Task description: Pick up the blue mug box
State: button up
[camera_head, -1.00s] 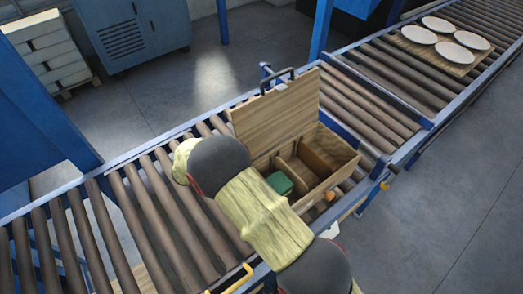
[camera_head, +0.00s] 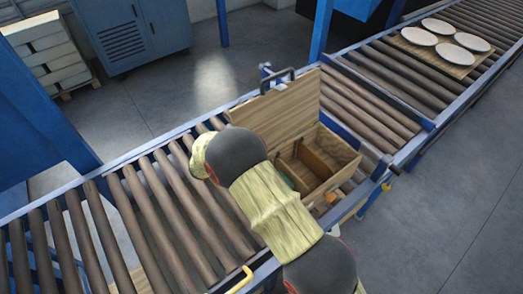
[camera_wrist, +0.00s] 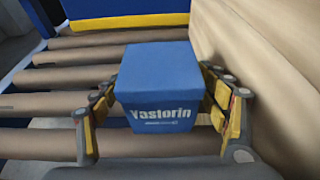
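The blue mug box (camera_wrist: 158,82), with white "Vastorin" lettering, fills the middle of the wrist view. My gripper (camera_wrist: 160,90) has one yellow-padded finger on each side of it. Both fingertips appear to meet the box's sides, so it looks shut on the box. Whether the box rests on the rollers or is lifted cannot be told. In the head view the blue box and my gripper are hidden behind my arm.
An open wooden crate (camera_head: 338,172) with compartments stands on the roller conveyor (camera_head: 135,222), its lid (camera_head: 280,112) raised. A green item (camera_head: 287,182) inside is mostly hidden by my arm. White plates (camera_head: 437,26) lie farther along. A wooden panel (camera_wrist: 255,60) rises close on the gripper's right.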

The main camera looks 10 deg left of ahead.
jog(key=c, duration=1.5)
jog(key=shift+w+a+r+p, duration=0.15)
jog(key=shift+r+p, duration=0.15)
jog(key=shift+r, duration=0.2)
notch_tip(320, 180, up, 6)
jog(key=shift+r+p, duration=0.25)
jog(key=shift+p, duration=0.7)
jog(key=w+a, duration=0.4)
jog(key=a, duration=0.1)
jog(key=w+a, duration=0.4)
jog(key=w+a+p, duration=0.1)
jog(key=w+a, duration=0.4)
jog(key=shift+a+f, duration=0.2)
jog(key=shift+a, duration=0.1)
